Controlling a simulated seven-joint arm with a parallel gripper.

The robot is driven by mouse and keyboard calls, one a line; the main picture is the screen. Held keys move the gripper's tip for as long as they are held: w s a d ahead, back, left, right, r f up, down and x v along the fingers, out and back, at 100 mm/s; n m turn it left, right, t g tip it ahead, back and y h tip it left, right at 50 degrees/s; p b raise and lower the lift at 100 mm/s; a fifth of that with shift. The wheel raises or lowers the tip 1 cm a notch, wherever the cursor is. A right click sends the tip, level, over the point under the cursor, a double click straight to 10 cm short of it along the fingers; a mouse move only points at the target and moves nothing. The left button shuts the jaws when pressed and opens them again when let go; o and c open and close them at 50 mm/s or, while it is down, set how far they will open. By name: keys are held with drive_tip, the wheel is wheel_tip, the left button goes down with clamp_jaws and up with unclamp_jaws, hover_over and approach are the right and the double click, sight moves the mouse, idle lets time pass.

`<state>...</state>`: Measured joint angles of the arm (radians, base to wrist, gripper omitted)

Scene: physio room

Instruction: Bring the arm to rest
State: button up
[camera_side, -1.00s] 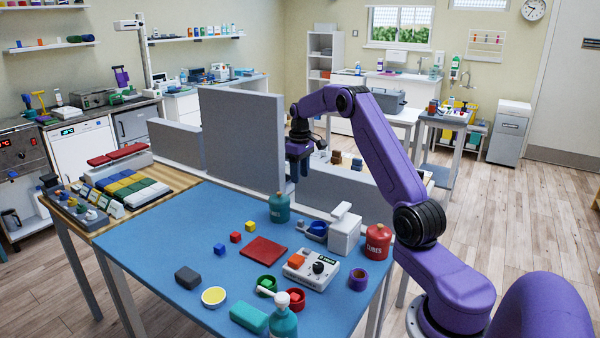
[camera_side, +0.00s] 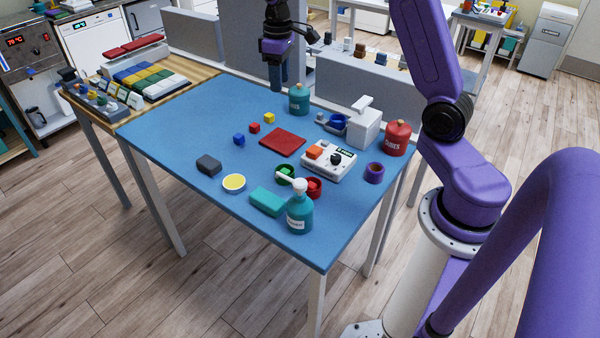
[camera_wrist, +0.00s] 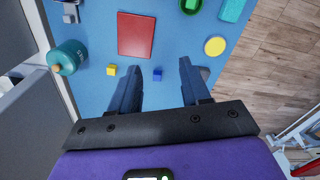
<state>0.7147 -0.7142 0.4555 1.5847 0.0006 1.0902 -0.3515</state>
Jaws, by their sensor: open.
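My gripper (camera_side: 278,80) hangs with its fingers pointing down, near the back edge of the blue table (camera_side: 190,130) in the side view. It appears at the left of the green bottle (camera_side: 299,101) there. In the wrist view my gripper (camera_wrist: 157,72) has its two dark fingers spread wide, with nothing held between them. A blue cube (camera_wrist: 157,75) and a yellow cube (camera_wrist: 111,70) show on the table below, apart from the fingers. The upper part of my arm is cut off by the top of the side view.
Grey partitions (camera_side: 345,85) stand behind the table. A red mat (camera_side: 282,142), a control box (camera_side: 328,160), a white dispenser (camera_side: 364,128), a red jar (camera_side: 397,138) and a teal pump bottle (camera_side: 300,210) occupy the table's right half. The table's left part is clear.

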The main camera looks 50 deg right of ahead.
drive_tip(key=s+a+r+n, duration=0.2)
drive_tip(key=s+a+n, duration=0.3)
drive_tip(key=s+a, duration=1.15)
drive_tip(key=s+d+f+n, duration=0.2)
drive_tip(key=s+n, duration=0.1)
drive_tip(key=s, duration=1.5)
drive_tip(key=shift+d+f+n, duration=0.15)
drive_tip(key=shift+d+n, duration=0.05)
drive_tip(key=shift+n, duration=0.1)
